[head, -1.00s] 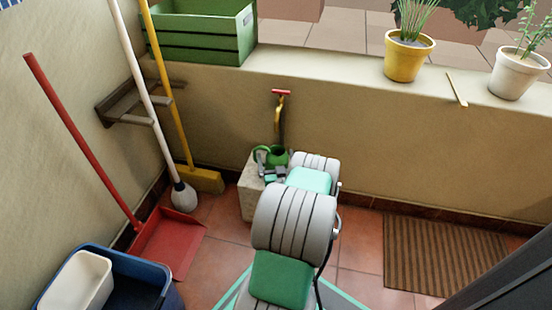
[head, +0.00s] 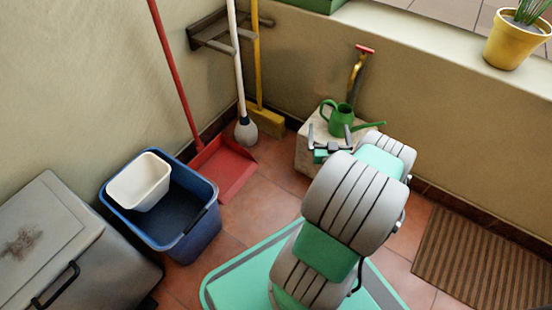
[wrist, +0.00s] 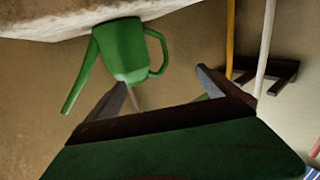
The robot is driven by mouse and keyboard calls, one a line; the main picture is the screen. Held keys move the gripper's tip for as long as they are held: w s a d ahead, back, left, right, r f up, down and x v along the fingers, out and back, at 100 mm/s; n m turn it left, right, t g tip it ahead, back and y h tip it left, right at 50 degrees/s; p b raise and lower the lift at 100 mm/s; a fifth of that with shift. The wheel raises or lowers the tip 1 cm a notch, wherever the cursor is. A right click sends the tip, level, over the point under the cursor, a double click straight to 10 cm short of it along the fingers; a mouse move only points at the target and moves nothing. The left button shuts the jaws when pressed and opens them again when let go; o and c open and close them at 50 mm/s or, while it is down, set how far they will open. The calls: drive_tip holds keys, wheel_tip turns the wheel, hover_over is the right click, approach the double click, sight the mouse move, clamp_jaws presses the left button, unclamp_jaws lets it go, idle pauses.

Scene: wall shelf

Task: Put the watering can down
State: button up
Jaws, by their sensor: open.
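The green watering can (head: 336,119) stands upright on a pale stone block (head: 305,158) by the wall, its spout pointing right in the head view. My gripper (head: 330,136) is open and empty in front of the can, its two fingers apart. In the wrist view, which is upside down, the can (wrist: 122,52) rests on the block (wrist: 55,18) beyond my open fingers (wrist: 166,84). There is a gap between the fingertips and the can's handle there. My arm hides part of the block's right side.
A red-handled tool (head: 358,70) leans on the wall behind the can. A yellow broom (head: 265,118), a mop (head: 245,130) and a red dustpan (head: 222,168) stand left. A blue bucket (head: 195,235) and grey box (head: 60,240) are nearer. A striped mat (head: 480,258) lies right.

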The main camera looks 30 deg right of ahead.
drive_tip(key=w+a+r+n+g+y, duration=0.1)
drive_tip(key=w+a+r+n+y, duration=0.15)
drive_tip(key=w+a+y, duration=0.4)
drive_tip(key=w+a+r+n+y, duration=0.2)
drive_tip(key=w+a+n, duration=0.2)
drive_tip(key=a, duration=0.5)
drive_tip(key=w+a+r+n+g+y, duration=0.1)
drive_tip(key=w+a+r+n+y, duration=0.3)
drive_tip(key=a, duration=0.4)
drive_tip(key=s+a+r+g, duration=0.3)
drive_tip(key=s+a+g, duration=0.45)
drive_tip(key=a, duration=0.45)
drive_tip(key=s+a+r+m+g+h, duration=0.1)
drive_tip(key=s, duration=0.7)
drive_tip(key=s+a+r+m+g+h, duration=0.1)
drive_tip(key=s+r+m+g, duration=0.1)
drive_tip(key=s, duration=0.6)
drive_tip(key=shift+s+r, duration=0.2)
